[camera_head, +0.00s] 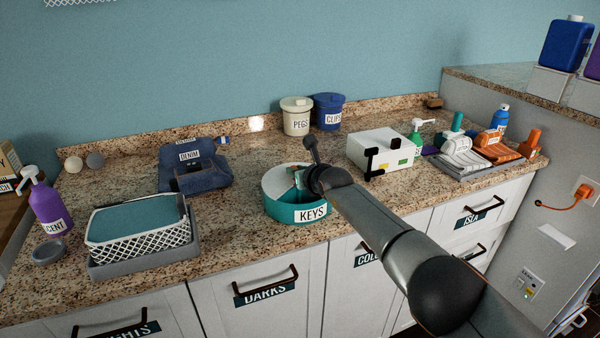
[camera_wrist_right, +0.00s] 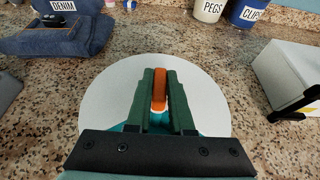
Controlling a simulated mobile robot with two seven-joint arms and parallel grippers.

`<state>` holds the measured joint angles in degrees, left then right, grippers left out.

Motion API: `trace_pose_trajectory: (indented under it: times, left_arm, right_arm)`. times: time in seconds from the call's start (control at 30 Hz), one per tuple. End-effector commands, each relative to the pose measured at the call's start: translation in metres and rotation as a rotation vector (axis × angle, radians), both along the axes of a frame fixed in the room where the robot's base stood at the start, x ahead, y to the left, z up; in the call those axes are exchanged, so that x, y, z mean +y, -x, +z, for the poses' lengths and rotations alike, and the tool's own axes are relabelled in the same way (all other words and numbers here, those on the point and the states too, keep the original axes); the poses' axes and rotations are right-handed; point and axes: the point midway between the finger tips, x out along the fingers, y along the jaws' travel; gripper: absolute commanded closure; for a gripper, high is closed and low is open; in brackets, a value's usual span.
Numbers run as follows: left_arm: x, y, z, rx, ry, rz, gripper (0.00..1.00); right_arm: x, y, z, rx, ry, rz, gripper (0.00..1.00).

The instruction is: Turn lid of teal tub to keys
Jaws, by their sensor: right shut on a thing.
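The teal tub (camera_head: 284,207) stands near the counter's front edge in the head view, with a KEYS label (camera_head: 310,214) on its front. Its pale grey round lid (camera_head: 279,182) lies on top and fills much of the right wrist view (camera_wrist_right: 107,98). My right gripper (camera_head: 306,180) is over the lid, partly hidden by its own arm. In the wrist view its green fingers (camera_wrist_right: 161,82) are shut on the upright orange grip (camera_wrist_right: 159,92) of the lid. Some teal shows below the fingers; I cannot tell what lies inside the tub. My left gripper is not in view.
Folded denim (camera_head: 195,170) lies left of the tub, and a lined basket (camera_head: 138,240) farther left. A white box with a dark handle (camera_head: 383,148) stands close on the right. Pegs (camera_head: 296,118) and clips (camera_head: 328,113) pots stand behind. Bare counter surrounds the tub.

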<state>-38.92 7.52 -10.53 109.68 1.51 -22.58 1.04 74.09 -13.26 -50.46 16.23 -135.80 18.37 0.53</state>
Motion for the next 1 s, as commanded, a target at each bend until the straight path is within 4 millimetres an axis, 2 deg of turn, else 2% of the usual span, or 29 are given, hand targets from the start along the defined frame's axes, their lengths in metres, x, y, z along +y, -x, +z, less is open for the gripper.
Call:
trace_pose_trajectory:
  times: [0.53, 0.57, 0.8, 1.0]
  left_arm:
    - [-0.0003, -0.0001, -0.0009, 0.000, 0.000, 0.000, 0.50]
    - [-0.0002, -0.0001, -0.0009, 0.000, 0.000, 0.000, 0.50]
    - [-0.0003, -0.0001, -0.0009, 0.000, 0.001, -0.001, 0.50]
    - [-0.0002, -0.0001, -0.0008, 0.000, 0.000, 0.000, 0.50]
  right_arm:
    - [0.0019, 0.0004, -0.0016, 0.003, 0.002, -0.001, 1.00]
    - [0.0019, 0.0004, -0.0016, 0.003, 0.002, -0.001, 0.78]
    - [0.0019, 0.0002, -0.0007, 0.002, 0.001, -0.001, 0.51]
    - [0.0019, 0.0001, -0.0003, 0.001, 0.001, -0.001, 0.50]
